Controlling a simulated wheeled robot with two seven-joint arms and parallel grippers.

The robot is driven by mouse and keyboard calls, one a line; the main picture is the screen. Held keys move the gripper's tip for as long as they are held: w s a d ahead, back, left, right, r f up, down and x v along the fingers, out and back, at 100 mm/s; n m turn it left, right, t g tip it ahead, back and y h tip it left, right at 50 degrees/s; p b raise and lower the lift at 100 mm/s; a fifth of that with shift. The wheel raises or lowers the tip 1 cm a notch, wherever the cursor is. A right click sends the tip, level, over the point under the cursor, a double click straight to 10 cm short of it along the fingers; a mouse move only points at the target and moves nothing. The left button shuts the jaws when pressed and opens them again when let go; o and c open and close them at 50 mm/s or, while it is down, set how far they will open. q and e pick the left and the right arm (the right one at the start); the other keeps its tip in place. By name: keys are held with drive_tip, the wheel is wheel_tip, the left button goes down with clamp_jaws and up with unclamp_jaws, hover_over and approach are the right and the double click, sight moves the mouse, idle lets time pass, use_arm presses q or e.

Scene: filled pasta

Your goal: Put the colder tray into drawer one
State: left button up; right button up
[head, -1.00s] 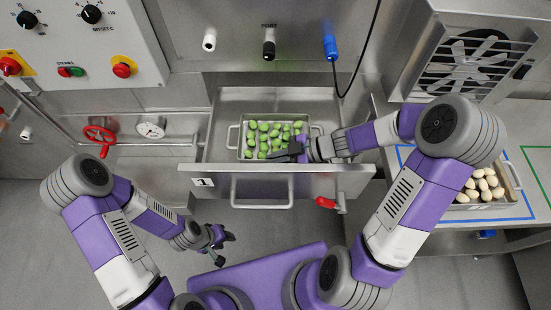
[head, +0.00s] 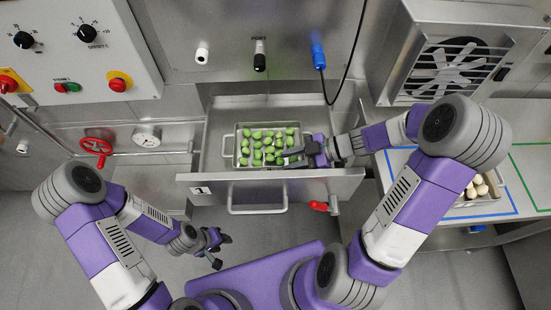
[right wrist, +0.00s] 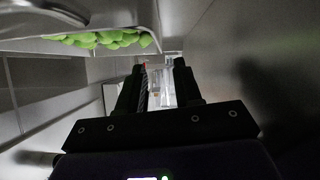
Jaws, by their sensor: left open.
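A metal tray of green filled pasta (head: 237,146) sits inside the open drawer marked 1 (head: 345,180). Green pieces also show at the upper left of the right wrist view (right wrist: 110,38). My right gripper (head: 286,158) is inside the drawer at the tray's front right, its fingers apart with nothing visible between them. A second tray, with pale pasta (head: 503,190), stands on the bench at the right, partly hidden by my right arm. My left gripper (head: 222,250) is open and empty, low in front of the drawer. No temperature reading is legible.
The bench has a blue outline (head: 508,180) and a green outline (head: 524,175). A fan unit (head: 455,65) stands behind it. A red-handled valve (head: 319,206) sits by the drawer's front right. A red wheel (head: 96,146) and gauge (head: 146,136) are at the left.

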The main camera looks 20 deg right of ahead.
drive_tip(key=p+v, duration=0.1)
drive_tip(key=v, duration=0.4)
drive_tip(key=shift+a, duration=0.1)
idle(0.3)
